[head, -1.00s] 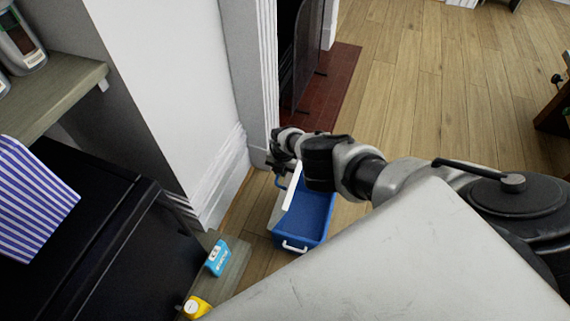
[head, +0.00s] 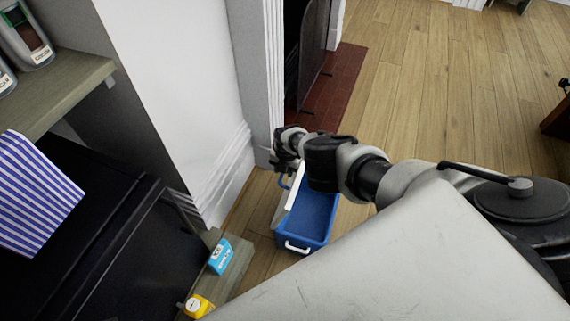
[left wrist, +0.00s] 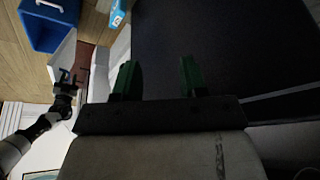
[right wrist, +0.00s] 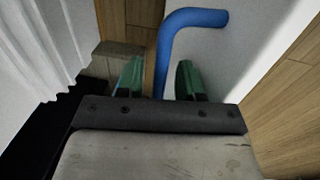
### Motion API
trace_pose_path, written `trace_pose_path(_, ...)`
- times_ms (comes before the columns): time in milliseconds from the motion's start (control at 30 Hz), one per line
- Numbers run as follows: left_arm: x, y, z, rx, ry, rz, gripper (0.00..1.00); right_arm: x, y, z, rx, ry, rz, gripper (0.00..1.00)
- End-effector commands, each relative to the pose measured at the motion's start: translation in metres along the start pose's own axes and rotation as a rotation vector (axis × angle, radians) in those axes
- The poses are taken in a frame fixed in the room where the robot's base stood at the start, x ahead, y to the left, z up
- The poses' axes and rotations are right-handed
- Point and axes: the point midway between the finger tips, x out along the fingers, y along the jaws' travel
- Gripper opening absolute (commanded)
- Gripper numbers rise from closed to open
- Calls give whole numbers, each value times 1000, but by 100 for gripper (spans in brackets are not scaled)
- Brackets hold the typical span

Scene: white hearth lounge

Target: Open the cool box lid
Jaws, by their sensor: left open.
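The blue cool box (head: 308,218) stands on the wood floor with its blue inside in view. Its white lid (head: 290,197) is raised and leans up along the box's left side. A blue handle (head: 283,182) shows beyond the lid, and in the right wrist view the blue handle bar (right wrist: 190,20) runs down between my right fingers. My right gripper (right wrist: 158,82) is open around the bar, with gaps at its sides. My left gripper (left wrist: 158,80) is open and empty before a black surface. The box and lid also show in the left wrist view (left wrist: 48,25).
A white wall corner (head: 205,190) stands close left of the box. A blue carton (head: 220,256) and a yellow container (head: 197,306) sit on a low wooden ledge. A black cabinet (head: 120,255) is at left. Open floor (head: 420,110) lies beyond my arm.

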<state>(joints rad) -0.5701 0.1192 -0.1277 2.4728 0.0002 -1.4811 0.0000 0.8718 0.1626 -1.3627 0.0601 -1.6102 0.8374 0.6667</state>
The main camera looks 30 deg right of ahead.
Motion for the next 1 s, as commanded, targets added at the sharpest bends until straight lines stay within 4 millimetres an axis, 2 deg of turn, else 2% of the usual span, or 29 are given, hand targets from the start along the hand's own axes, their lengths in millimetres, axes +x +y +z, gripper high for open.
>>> trace_pose_path(233,-17,-3,6,-3,-107,-3,43,-35,1,0,0,-1,0,37)
trace_pose_path(400,25,-1,15,-2,-134,0,43,-39,0,0,0,0,0,37)
trace_pose_path(667,79,1,34,3,-163,5,43,-54,0,0,0,0,0,37)
trace_pose_path(1000,136,4,76,9,-200,11,43,-74,0,0,0,0,0,37)
